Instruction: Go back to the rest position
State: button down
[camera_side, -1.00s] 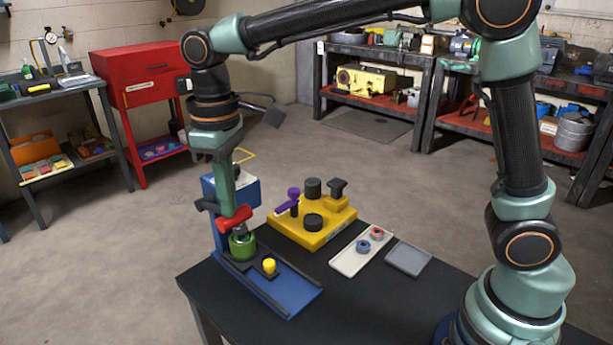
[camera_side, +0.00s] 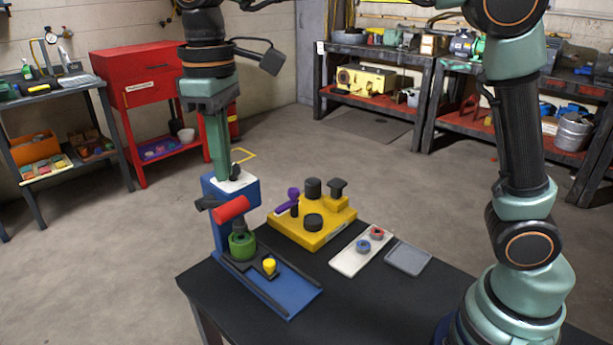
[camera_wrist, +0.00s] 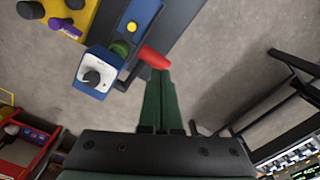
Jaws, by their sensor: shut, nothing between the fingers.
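My gripper (camera_side: 221,178) is raised, its green fingers pointing down, shut and empty, just above or behind the blue stand (camera_side: 221,238) in the side view. In the wrist view my gripper (camera_wrist: 158,72) shows its two fingers together, their tips overlapping the view of the red handle (camera_wrist: 153,58). The red handle (camera_side: 231,209) with a black end lies across the stand, above a green round motor part (camera_side: 243,246). A yellow knob (camera_side: 269,266) sits on the blue base. I see no contact between my fingers and these things in the side view.
A yellow fixture (camera_side: 318,238) with black knobs and a purple piece stands right of the blue stand. A red cabinet (camera_side: 138,76) stands behind; the air above the table is largely clear.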

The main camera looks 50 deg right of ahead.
jog(key=s+d+f+m+t, duration=0.2)
jog(key=s+d, duration=0.3)
jog(key=d, duration=0.4)
jog(key=s+d+f+m+t, duration=0.3)
jog(key=s+d+m, duration=0.1)
jog(key=d, duration=0.6)
jog(key=shift+s+t, duration=0.3)
jog(key=shift+s, duration=0.3)
